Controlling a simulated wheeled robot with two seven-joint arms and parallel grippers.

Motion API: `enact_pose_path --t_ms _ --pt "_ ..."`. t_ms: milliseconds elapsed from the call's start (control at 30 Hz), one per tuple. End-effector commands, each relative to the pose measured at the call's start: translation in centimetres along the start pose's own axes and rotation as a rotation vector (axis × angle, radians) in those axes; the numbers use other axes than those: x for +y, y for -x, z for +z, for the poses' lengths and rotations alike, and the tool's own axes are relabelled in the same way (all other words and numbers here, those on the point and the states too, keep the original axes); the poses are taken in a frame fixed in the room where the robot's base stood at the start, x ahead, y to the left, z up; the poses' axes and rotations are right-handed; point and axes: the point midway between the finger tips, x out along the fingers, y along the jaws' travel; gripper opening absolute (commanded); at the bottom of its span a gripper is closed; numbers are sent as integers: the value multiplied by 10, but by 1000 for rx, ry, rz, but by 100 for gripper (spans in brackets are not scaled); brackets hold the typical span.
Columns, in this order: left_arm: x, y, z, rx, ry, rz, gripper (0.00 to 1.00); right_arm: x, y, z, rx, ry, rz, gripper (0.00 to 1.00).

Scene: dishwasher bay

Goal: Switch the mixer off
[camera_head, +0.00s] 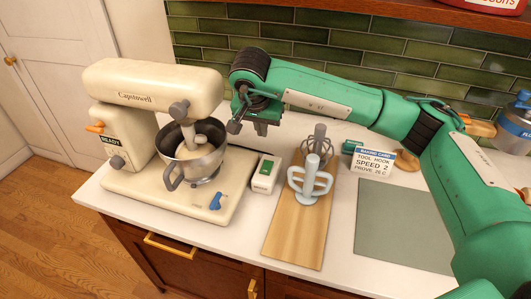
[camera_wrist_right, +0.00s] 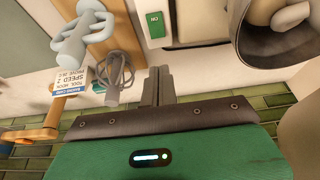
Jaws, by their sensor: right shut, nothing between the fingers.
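The cream stand mixer (camera_head: 150,90) stands at the left of the counter with its head level over a steel bowl (camera_head: 195,160). It has a "READY" plate (camera_head: 111,140), an orange lever (camera_head: 95,127), a grey knob (camera_head: 117,162) and a blue lever (camera_head: 216,200) on its base. A small cream switch box (camera_head: 262,183) with a green lettered face stands right of the base; the green face (camera_wrist_right: 155,25) also shows in the wrist view. My right gripper (camera_head: 261,128) is shut and empty, above and behind the box, apart from it. My left gripper is out of view.
A wooden board (camera_head: 290,235) holds a grey whisk tool (camera_head: 318,142) and a pale blue tool (camera_head: 310,182). A recipe card (camera_head: 372,163) stands behind a grey-green mat (camera_head: 400,225). A blue-capped jar (camera_head: 516,125) is at the far right. Green tiles (camera_head: 330,38) close off the back.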

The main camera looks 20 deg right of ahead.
Motion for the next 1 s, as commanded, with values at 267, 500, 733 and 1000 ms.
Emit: enact_pose_path --t_ms 267,500,733,1000 --pt "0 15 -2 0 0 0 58 1 -32 0 -4 -1 4 0" --pt "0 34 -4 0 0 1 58 1 -85 0 -5 -2 4 0" --pt "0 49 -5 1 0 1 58 1 -120 5 -3 -1 3 0" --pt "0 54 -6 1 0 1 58 0 -138 9 -1 -1 0 0"
